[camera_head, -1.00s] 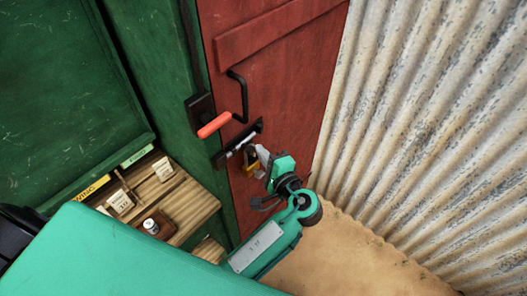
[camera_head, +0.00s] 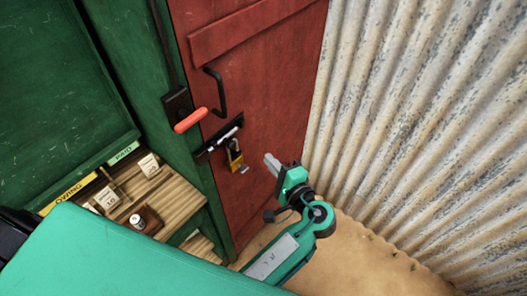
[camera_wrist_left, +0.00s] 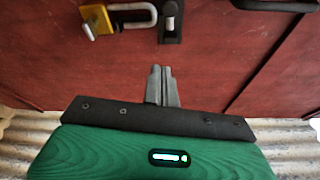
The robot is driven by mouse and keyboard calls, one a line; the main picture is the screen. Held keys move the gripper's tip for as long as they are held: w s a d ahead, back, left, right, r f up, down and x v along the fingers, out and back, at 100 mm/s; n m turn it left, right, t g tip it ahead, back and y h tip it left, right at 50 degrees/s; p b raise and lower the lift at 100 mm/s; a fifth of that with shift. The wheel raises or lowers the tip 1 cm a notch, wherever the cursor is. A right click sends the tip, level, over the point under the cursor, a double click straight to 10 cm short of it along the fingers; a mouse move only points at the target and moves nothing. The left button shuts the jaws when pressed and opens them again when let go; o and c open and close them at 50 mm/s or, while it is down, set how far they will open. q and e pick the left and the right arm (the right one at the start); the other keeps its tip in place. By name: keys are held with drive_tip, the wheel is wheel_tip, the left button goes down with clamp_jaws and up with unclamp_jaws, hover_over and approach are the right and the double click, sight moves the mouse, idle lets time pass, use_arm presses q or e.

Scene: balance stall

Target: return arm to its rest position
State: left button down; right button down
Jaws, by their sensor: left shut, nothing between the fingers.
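My left gripper (camera_head: 272,161) is shut and empty in the head view. It stands to the right of the padlock, apart from it, in front of the red door (camera_head: 262,95). Its closed grey fingers also show in the left wrist view (camera_wrist_left: 161,86), pointing toward the door. The yellow padlock (camera_head: 234,158) hangs at the dark bolt (camera_head: 220,138) on the door. A small silvery piece shows at its lower end. In the left wrist view the padlock (camera_wrist_left: 97,18) is at the upper left, with its shackle to the right. My right gripper is not in view.
A red-handled lever (camera_head: 190,120) and a black door handle (camera_head: 216,90) stick out above the bolt. A corrugated metal wall (camera_head: 420,120) stands at the right. A wooden shelf (camera_head: 175,203) with small cards is at the left. Sandy ground (camera_head: 360,260) lies clear below.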

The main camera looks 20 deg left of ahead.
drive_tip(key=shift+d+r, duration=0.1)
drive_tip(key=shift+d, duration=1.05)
